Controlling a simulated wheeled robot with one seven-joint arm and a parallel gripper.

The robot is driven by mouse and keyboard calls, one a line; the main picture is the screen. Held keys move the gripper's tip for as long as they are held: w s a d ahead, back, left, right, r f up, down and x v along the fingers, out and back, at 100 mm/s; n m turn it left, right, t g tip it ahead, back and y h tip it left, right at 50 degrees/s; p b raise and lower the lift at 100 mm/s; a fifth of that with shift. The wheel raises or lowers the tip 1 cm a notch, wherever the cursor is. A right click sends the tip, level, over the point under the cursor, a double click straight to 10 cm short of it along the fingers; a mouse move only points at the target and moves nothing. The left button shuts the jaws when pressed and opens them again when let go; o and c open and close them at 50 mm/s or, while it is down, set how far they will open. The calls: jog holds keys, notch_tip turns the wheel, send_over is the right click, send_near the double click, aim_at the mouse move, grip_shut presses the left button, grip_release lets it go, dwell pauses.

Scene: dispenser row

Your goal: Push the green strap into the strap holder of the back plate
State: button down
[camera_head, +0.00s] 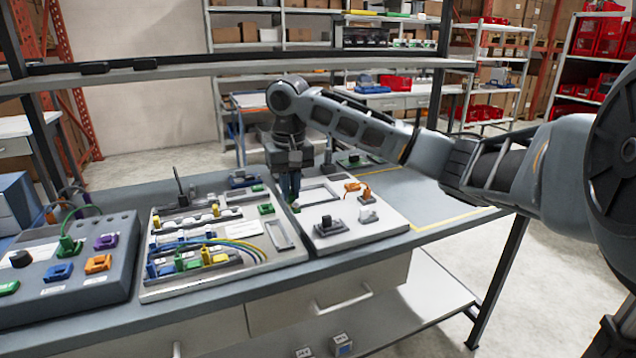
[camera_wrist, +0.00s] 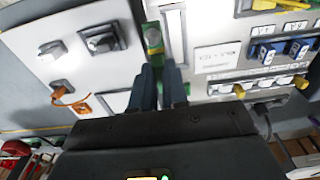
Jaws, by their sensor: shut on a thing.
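My gripper (camera_head: 290,197) points down at the gap between the left white panel (camera_head: 225,274) and the right white panel (camera_head: 370,228). In the wrist view its two dark blue fingers (camera_wrist: 160,72) are close together, shut on the green strap (camera_wrist: 153,40). The strap shows as a narrow green piece with a yellowish patch, sticking out past the fingertips beside a pale rectangular frame (camera_wrist: 175,40). In the head view a bit of green shows just under the fingertips. The strap's held end is hidden by the fingers. I cannot make out the strap holder or whether the strap touches it.
A grey box with coloured connectors (camera_head: 70,268) stands at the left of the bench. The left panel carries coloured wires and terminals. Grey blocks (camera_head: 332,227) and orange clips (camera_head: 352,187) sit on the right panel. A yellow-outlined bench area (camera_head: 440,204) at the right is clear.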

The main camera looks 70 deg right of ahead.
jog(key=w+f+b, duration=0.1)
jog(key=f, duration=0.1)
jog(key=w+f+b, duration=0.1)
jog(key=f+b, duration=0.1)
jog(key=w+f+b, duration=0.1)
jog(key=f, duration=0.1)
jog(key=shift+w+a+b, duration=0.15)
jog(key=shift+a+b, duration=0.2)
jog(key=shift+f, duration=0.6)
jog(key=shift+f+p, duration=0.25)
jog(key=shift+p, duration=0.2)
jog(key=shift+f, duration=0.45)
jog(key=shift+f, duration=0.25)
dwell(0.4)
jog(key=c, duration=0.9)
grip_release()
jog(key=shift+o, duration=0.2)
jog(key=shift+p, duration=0.35)
